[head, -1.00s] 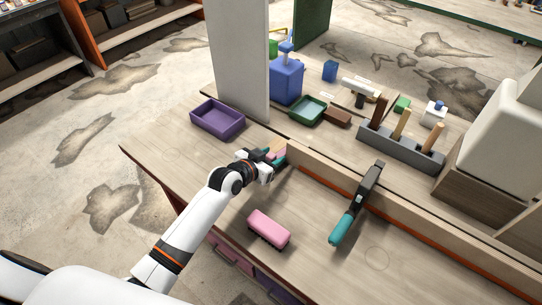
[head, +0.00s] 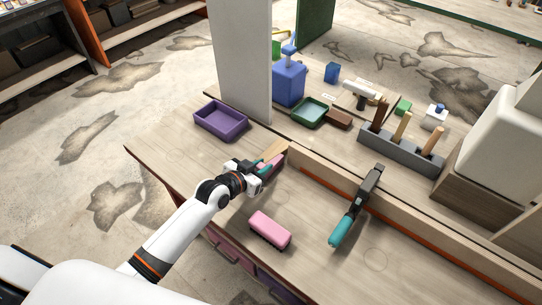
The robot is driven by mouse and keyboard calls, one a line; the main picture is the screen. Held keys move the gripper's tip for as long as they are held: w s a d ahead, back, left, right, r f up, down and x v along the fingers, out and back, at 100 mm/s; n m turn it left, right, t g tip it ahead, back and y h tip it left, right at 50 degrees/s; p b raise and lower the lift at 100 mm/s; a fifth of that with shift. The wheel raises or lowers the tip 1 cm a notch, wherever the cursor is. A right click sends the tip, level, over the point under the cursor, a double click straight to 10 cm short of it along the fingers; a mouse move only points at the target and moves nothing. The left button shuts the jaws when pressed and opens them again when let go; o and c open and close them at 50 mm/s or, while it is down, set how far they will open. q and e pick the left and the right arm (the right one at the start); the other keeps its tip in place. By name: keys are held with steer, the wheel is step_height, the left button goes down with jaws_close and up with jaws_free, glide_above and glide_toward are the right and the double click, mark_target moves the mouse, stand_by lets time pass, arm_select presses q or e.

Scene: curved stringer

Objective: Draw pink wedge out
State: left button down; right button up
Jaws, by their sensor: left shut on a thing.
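My left gripper (head: 265,170) is at the foot of the upright white panel, near the left end of the low wooden rail. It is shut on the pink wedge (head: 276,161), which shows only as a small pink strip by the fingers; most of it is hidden. A tan wooden piece (head: 273,149) lies right behind the fingers, close to the wedge. Whether the two touch cannot be told. My right gripper is not in view.
A pink brush-like block (head: 269,228) lies in front of the gripper. A teal-handled tool (head: 342,229) leans on the rail (head: 325,176). A purple tray (head: 221,122) stands behind left. The white panel (head: 240,60) rises behind. The bench's left part (head: 170,150) is clear.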

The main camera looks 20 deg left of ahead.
arm_select(q)
steer(key=shift+s+a, duration=0.2)
steer(key=shift+s, duration=0.15)
steer(key=shift+f, duration=0.1)
steer(key=c, duration=1.2)
jaws_free()
steer(key=shift+s+a, duration=0.1)
steer(key=shift+s, duration=0.05)
steer(key=b+v, duration=0.1)
steer(key=v, duration=1.1)
steer(key=shift+b, duration=0.35)
